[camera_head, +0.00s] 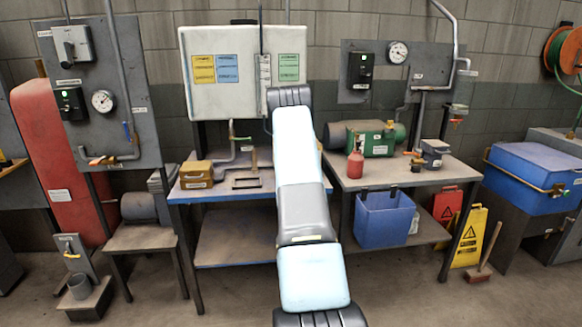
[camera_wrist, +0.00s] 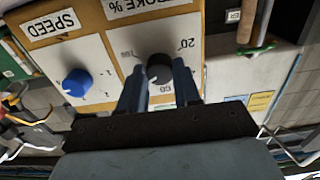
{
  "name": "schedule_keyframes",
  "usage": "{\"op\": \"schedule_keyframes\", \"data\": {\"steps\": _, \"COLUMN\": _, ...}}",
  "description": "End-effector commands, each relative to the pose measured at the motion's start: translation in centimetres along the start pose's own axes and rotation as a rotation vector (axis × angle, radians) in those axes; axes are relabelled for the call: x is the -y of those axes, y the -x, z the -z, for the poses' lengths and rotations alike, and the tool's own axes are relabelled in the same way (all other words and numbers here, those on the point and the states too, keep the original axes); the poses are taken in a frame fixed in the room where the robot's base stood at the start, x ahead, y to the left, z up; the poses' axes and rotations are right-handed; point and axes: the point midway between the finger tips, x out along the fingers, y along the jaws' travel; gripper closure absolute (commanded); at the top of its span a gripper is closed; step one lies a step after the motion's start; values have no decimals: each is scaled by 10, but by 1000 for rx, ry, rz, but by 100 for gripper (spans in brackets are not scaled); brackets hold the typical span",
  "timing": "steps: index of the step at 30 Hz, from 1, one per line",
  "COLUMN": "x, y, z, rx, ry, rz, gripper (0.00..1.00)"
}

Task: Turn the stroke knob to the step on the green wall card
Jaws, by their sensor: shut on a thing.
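In the wrist view the black stroke knob (camera_wrist: 159,68) sits on a white dial plate under a label ending in "OKE %". The marks 20, 60 and what looks like 100 show around it. My gripper (camera_wrist: 159,74) has one blue-grey finger on each side of the knob, shut on it. The knob's pointer setting cannot be read clearly. In the head view the green wall card (camera_head: 288,68) hangs on the white wall cabinet (camera_head: 235,102); its writing is too small to read. My arm hides my gripper and the knob in that view.
A blue speed knob (camera_wrist: 77,83) sits left of the stroke knob. Yellow (camera_head: 204,69) and blue (camera_head: 228,69) cards hang left of the green one. A tan box (camera_head: 197,175), a red bottle (camera_head: 355,165) and a green motor (camera_head: 372,140) stand on the benches.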

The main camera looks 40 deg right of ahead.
Motion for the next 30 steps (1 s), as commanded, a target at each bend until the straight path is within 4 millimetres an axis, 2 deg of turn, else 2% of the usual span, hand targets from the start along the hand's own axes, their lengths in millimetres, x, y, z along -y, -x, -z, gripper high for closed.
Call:
{"op": "schedule_keyframes", "data": {"steps": 5, "x": -3, "y": 1, "z": -2, "rx": 4, "ry": 1, "rz": -5, "gripper": 98}}
{"op": "schedule_keyframes", "data": {"steps": 6, "x": -3, "y": 1, "z": -2, "rx": 4, "ry": 1, "rz": -5, "gripper": 65}}
{"op": "schedule_keyframes", "data": {"steps": 13, "x": -2, "y": 0, "z": -1, "rx": 1, "ry": 1, "rz": -3, "gripper": 43}}
{"op": "schedule_keyframes", "data": {"steps": 23, "x": -1, "y": 3, "z": 0, "rx": -1, "ry": 1, "rz": -1, "gripper": 42}}
{"op": "schedule_keyframes", "data": {"steps": 26, "x": -1, "y": 12, "z": 0, "rx": 1, "ry": 1, "rz": -1, "gripper": 42}}
{"op": "schedule_keyframes", "data": {"steps": 30, "x": -1, "y": 35, "z": 0, "rx": 2, "ry": 1, "rz": -1, "gripper": 42}}
